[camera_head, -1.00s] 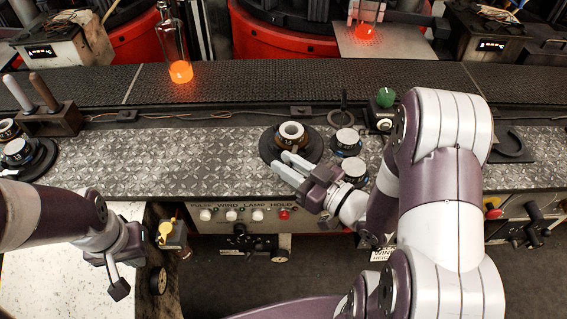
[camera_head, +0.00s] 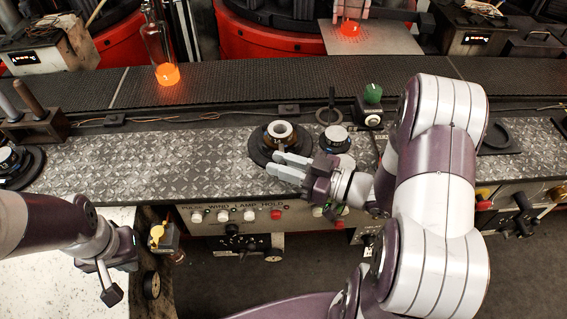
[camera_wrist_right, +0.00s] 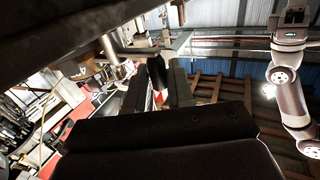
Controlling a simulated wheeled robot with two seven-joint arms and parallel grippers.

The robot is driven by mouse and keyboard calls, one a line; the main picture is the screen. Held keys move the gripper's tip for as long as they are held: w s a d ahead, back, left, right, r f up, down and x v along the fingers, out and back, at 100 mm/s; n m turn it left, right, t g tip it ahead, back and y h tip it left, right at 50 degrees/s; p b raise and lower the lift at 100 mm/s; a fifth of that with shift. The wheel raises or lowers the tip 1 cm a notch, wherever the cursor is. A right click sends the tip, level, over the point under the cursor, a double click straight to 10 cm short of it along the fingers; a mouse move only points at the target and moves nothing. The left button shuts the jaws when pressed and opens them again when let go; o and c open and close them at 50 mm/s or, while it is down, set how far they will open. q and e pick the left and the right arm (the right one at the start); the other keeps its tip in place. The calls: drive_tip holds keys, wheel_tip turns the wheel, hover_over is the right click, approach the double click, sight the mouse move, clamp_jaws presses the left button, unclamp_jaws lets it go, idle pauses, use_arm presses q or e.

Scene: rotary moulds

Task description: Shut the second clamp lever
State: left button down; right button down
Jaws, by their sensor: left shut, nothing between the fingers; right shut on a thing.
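My right gripper (camera_head: 279,166) has come in from the right in the head view. Its pale fingers point left, just in front of a dark round mould base (camera_head: 257,155) with a pale ring on top (camera_head: 281,130). In the right wrist view, a dark, rounded handle-like piece (camera_wrist_right: 157,72) sits between its dark fingers, and the gripper is shut on it. It looks like a clamp lever handle; the head view does not show it clearly. My left gripper (camera_head: 110,290) is shut and empty at lower left, beside the bench front, away from the moulds.
A control panel with knobs (camera_head: 250,215) lies below the gripper. A glowing bottle (camera_head: 167,74) stands on the conveyor behind.

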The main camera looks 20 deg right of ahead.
drive_tip(key=c, duration=1.1)
unclamp_jaws()
drive_tip(key=shift+w, duration=0.15)
drive_tip(key=v, duration=1.2)
drive_tip(key=shift+s+d+b, duration=0.25)
drive_tip(key=shift+s+b, duration=0.05)
